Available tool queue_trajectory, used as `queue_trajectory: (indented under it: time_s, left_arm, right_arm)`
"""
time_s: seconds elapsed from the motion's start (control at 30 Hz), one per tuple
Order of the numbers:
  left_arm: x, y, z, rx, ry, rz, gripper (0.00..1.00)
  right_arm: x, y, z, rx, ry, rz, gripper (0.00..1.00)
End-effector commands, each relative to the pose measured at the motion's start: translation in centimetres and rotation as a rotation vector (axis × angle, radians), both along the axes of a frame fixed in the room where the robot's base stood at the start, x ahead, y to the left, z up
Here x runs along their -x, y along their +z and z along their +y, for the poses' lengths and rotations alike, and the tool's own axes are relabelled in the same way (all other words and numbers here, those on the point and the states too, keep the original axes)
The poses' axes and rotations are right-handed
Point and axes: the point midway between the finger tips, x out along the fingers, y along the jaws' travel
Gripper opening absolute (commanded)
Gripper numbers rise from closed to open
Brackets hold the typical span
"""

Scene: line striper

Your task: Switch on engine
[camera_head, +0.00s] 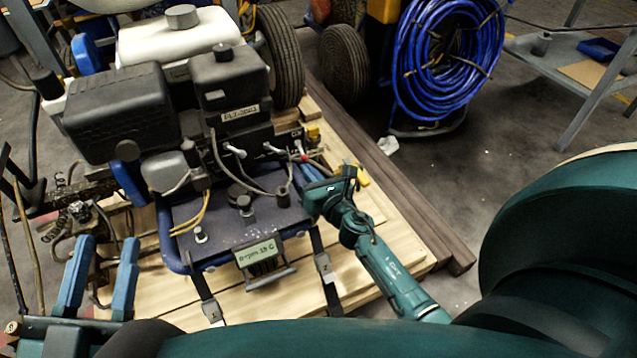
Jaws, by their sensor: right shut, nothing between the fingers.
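The engine (230,85) is a black block with a pale lettered label, mounted on the line striper. Below it, a dark panel carries small metal toggle levers (234,151) and a red-tipped lever (302,152) at its right end. I cannot tell which of these is the engine switch. My right gripper (326,190) is teal and shut, with nothing in it. It is just below and right of the red-tipped lever, and I cannot tell whether it touches anything there.
The striper stands on a wooden pallet (400,262) with a dark beam along its right edge. Cables loop over the front deck (240,212). A coiled blue hose (445,60) stands behind.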

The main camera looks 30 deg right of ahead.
Motion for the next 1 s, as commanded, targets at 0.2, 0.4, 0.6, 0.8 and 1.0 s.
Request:
queue_trajectory:
  time_s: [0.2, 0.4, 0.6, 0.8, 1.0]
  left_arm:
    - [-0.1, 0.5, 0.0, 0.001, 0.0, -0.026, 0.36]
    - [-0.1, 0.6, 0.0, 0.002, 0.0, -0.029, 0.36]
    - [-0.2, 0.8, 0.0, 0.0, 0.0, -0.026, 0.36]
    - [0.7, -1.0, -0.2, 0.005, 0.003, 0.116, 0.36]
    - [0.6, -1.2, 0.0, -0.016, 0.017, 0.122, 0.36]
  right_arm:
    - [-1.3, -0.2, 0.0, 0.0, 0.0, 0.001, 0.0]
    - [-1.3, -0.1, 0.0, 0.0, 0.0, 0.001, 0.0]
    - [-1.3, 0.0, 0.0, 0.0, 0.001, 0.004, 0.0]
    - [-1.2, 0.5, 0.0, -0.002, 0.001, 0.031, 0.0]
    - [-1.1, 0.4, 0.0, -0.004, 0.0, 0.052, 0.0]
